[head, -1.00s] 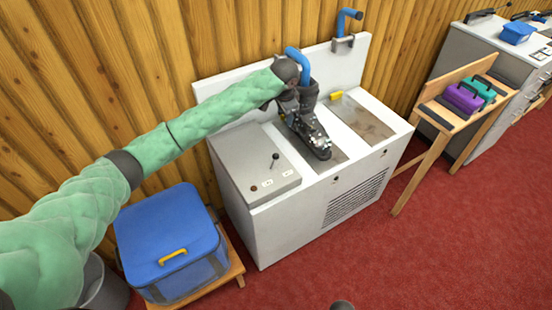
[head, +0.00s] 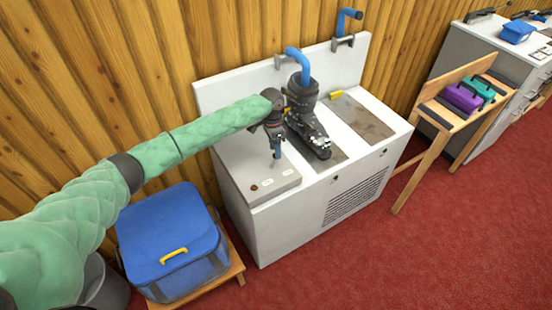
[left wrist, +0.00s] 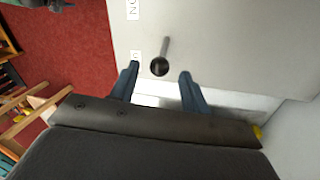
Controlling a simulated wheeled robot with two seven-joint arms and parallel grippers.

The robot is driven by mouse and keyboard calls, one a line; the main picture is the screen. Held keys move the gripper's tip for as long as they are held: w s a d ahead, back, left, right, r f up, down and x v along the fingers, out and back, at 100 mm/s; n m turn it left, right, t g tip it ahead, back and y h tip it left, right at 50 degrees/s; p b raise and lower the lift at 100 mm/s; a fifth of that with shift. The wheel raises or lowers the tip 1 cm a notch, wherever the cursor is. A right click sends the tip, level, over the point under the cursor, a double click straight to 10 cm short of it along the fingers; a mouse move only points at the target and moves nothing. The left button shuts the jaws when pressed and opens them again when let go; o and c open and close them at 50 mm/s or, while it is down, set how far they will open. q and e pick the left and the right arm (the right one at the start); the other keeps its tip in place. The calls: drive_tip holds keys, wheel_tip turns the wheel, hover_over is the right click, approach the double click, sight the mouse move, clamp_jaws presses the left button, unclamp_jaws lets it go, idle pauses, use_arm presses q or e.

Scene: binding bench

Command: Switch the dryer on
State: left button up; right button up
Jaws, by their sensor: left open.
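The dryer (head: 262,222) is a white cabinet against the wooden wall. A grey control box on its left top (head: 240,182) carries small labels and a brown round spot. A black ball-tipped lever (left wrist: 160,66) stands on this box and shows in the left wrist view between the two fingers. My left gripper (head: 277,152) is over the box, open; in the left wrist view its blue-grey fingertips (left wrist: 157,80) lie on either side of the lever knob, apart from it. In the head view the gripper hides the lever. My right gripper is not in view.
A black ski boot (head: 308,128) stands on the dryer beside my gripper, with a blue pipe (head: 298,58) above it. A blue cooler bag (head: 170,240) sits on a low wooden stand at left. A wooden bench (head: 440,122) stands right of the dryer.

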sight(274, 161)
use_arm(q)
drive_tip(key=shift+s+d+f+p, duration=0.1)
drive_tip(key=shift+s+f+p, duration=0.15)
drive_tip(key=shift+f, duration=0.7)
drive_tip(key=shift+s+d+f+p, duration=0.1)
drive_tip(key=shift+f+p, duration=0.3)
drive_tip(key=shift+f, duration=0.55)
drive_tip(key=shift+s+f+p, duration=0.2)
drive_tip(key=shift+f+p, duration=0.1)
drive_tip(key=shift+f, duration=0.65)
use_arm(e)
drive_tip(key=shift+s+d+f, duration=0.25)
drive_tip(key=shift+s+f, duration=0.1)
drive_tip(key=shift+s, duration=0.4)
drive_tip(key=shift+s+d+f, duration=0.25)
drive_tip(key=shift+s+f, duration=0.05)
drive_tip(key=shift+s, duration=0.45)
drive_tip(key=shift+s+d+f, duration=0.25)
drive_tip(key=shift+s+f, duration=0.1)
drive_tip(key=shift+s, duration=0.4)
use_arm(q)
clamp_jaws()
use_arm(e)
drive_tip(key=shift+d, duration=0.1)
